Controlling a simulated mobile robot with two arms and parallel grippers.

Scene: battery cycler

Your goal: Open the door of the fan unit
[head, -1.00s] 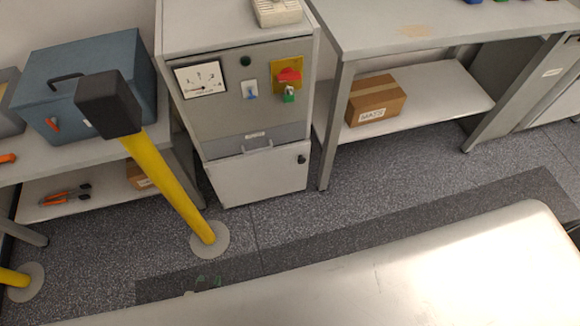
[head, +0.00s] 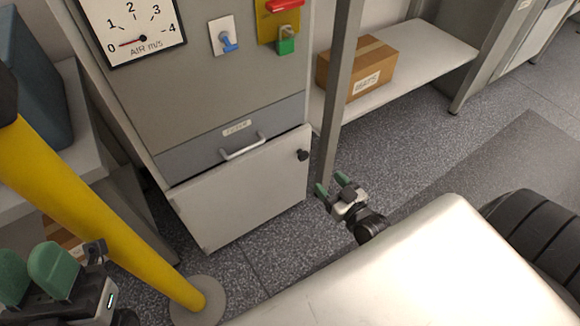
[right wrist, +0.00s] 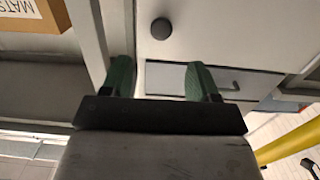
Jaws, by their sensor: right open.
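The fan unit (head: 190,100) is a grey cabinet with an air-speed dial (head: 131,27). Its pale lower door (head: 245,195) looks shut and has a round black knob (head: 302,155) near its upper right corner. The door also shows in the right wrist view (right wrist: 225,30), with the knob (right wrist: 161,28) beyond the fingers. My right gripper (head: 332,184) is open and empty, right of and below the knob, apart from it. Its fingers (right wrist: 163,80) frame the wrist view. My left gripper (head: 38,270) is at the lower left, partly cut off; its finger gap is unclear.
A drawer with a handle (head: 243,146) sits above the door. A table leg (head: 338,100) stands close to the door's right side. A yellow post (head: 95,215) rises at the left front. A cardboard box (head: 358,66) lies on the right shelf.

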